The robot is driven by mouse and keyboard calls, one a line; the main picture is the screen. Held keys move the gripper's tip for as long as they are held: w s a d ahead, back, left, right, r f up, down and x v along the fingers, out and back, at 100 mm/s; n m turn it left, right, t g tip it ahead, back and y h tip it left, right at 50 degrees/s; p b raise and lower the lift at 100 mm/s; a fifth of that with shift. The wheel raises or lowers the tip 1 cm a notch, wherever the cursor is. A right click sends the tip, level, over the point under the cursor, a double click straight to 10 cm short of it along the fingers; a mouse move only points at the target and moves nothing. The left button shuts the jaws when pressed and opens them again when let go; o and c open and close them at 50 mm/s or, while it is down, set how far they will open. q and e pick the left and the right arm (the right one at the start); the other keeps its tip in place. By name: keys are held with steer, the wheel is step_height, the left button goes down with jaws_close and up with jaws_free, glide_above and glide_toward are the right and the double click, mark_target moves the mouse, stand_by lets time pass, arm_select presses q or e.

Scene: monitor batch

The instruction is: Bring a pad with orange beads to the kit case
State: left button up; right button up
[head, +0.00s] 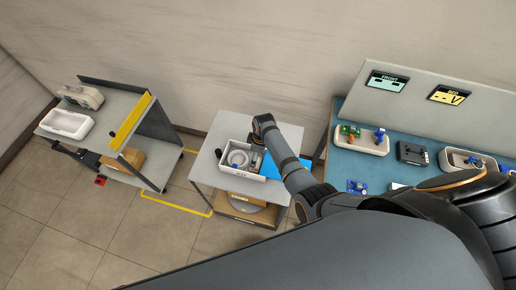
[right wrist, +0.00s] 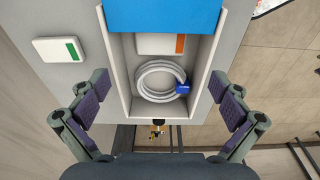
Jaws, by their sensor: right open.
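The kit case (head: 243,174) is a white open box on the middle table, and it also shows in the right wrist view (right wrist: 209,72). A white pad with an orange strip (right wrist: 152,45) lies inside the case, partly hidden under a blue panel (right wrist: 165,14). A coiled white cable (right wrist: 143,81) with a blue tag lies in the case beside it. A white pad with a green strip (right wrist: 54,50) lies on the tabletop left of the case. My right gripper (right wrist: 160,106) is open and empty above the near end of the case. My left gripper is not in view.
A grey cart (head: 113,104) with a white tray (head: 66,124) stands at the left. A blue-topped bench (head: 350,167) at the right holds trays and small parts. The middle table (head: 208,165) has bare top left of the case. Yellow floor lines run between cart and table.

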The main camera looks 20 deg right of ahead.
step_height(320, 180, up, 11)
steer(key=d, duration=0.1)
steer(key=shift+s+f, duration=0.2)
steer(key=shift+s, duration=0.2)
steer(key=shift+s, duration=0.1)
